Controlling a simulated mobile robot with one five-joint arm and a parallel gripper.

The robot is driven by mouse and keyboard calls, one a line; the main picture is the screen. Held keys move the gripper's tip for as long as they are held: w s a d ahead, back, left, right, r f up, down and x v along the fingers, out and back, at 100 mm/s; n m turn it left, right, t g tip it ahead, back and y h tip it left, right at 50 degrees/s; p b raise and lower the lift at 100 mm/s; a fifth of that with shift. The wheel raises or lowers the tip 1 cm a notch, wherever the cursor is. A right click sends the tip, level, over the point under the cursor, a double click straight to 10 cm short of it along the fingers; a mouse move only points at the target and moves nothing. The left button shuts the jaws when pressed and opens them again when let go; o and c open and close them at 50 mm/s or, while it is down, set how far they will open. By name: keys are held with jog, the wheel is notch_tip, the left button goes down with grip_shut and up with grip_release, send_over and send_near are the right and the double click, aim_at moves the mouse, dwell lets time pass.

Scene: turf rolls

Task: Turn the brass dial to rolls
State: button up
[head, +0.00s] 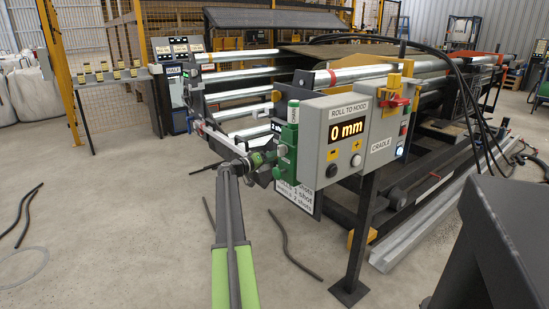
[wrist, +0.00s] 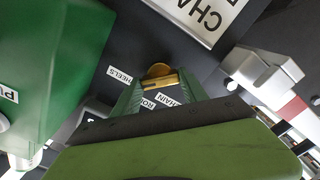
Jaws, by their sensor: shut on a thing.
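The brass dial (wrist: 158,72) shows in the wrist view as a round gold knob with a bar across it, on a dark panel. My gripper (wrist: 158,88) is shut on it, with a green finger on each side. Small labels stand around the dial: HEELS (wrist: 119,76), CHAIN (wrist: 171,101) and one partly covered that starts with RO (wrist: 149,102). I cannot tell which label the dial points to. In the head view my gripper (head: 264,158) is at the left side of the green box on the control stand, and the dial is hidden there.
A green box (wrist: 45,70) with a push button lies close on the left in the wrist view. The grey control box (head: 345,130) reads 0 mm. Roller machinery (head: 245,75) stands behind. Hoses (head: 285,245) lie on the open floor in front.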

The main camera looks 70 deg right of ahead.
jog(key=shift+w+d+n, duration=0.1)
jog(key=shift+d+n, duration=0.1)
jog(key=shift+n, duration=1.95)
jog(key=shift+w+d+n, duration=0.1)
jog(key=shift+d+n, duration=0.05)
jog(key=shift+n, duration=2)
jog(key=o, duration=1.4)
